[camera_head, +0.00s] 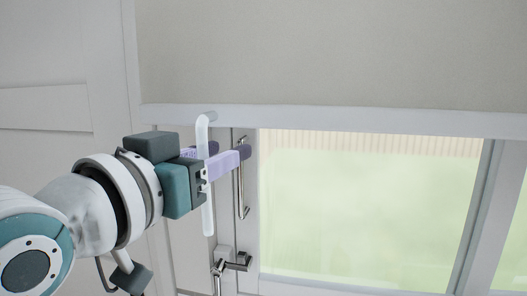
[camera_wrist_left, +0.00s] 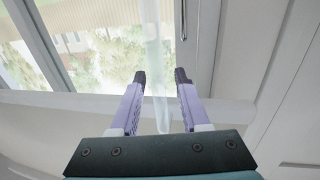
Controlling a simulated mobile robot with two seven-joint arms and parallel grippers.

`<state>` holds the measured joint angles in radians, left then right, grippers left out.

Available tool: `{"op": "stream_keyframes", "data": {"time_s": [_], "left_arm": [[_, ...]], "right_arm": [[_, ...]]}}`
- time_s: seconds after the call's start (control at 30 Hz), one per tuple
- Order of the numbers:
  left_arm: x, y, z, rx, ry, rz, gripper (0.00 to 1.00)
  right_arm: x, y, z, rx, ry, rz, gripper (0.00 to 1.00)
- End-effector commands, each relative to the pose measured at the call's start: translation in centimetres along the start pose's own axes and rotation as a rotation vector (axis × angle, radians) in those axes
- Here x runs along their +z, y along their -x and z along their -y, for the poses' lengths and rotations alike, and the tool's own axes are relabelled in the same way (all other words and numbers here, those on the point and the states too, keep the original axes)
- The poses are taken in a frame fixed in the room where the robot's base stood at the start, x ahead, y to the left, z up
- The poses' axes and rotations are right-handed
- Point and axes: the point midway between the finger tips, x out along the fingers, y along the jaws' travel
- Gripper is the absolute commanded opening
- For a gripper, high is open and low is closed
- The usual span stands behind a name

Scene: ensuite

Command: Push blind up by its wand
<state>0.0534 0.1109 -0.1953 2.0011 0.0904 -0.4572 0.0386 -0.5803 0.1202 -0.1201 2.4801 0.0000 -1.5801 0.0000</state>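The blind (camera_head: 330,50) is a beige-grey sheet with a white bottom rail (camera_head: 340,119), covering the upper part of the window. Its wand (camera_head: 208,212) is a pale translucent rod with a bent top, hanging upright near the rail's left end. My left gripper (camera_head: 229,151) is at the wand's upper part, its purple fingers reaching past it. In the left wrist view, the wand (camera_wrist_left: 155,55) lies between the spread fingers of my left gripper (camera_wrist_left: 160,77), with a gap on each side. My right gripper is not in view.
The window glass (camera_head: 360,210) below the rail shows green outside. Metal handles (camera_head: 240,190) sit on the frame just right of and below the gripper. A white panelled surface (camera_head: 50,100) is at the left.

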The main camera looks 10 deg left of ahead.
Motion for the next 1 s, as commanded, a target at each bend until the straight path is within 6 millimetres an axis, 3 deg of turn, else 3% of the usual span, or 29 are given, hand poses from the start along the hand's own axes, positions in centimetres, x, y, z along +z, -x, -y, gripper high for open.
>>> {"op": "stream_keyframes", "data": {"time_s": [0.33,0.8,1.0], "left_arm": [[0.3,0.9,0.0,-0.001,0.0,0.002,0.45],[0.3,8.5,0.0,0.0,-0.001,0.003,0.45],[0.1,9.9,0.0,0.0,0.0,0.001,0.45]], "right_arm": [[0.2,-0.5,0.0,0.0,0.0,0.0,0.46],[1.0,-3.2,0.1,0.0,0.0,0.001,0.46],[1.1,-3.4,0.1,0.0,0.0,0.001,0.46]]}}
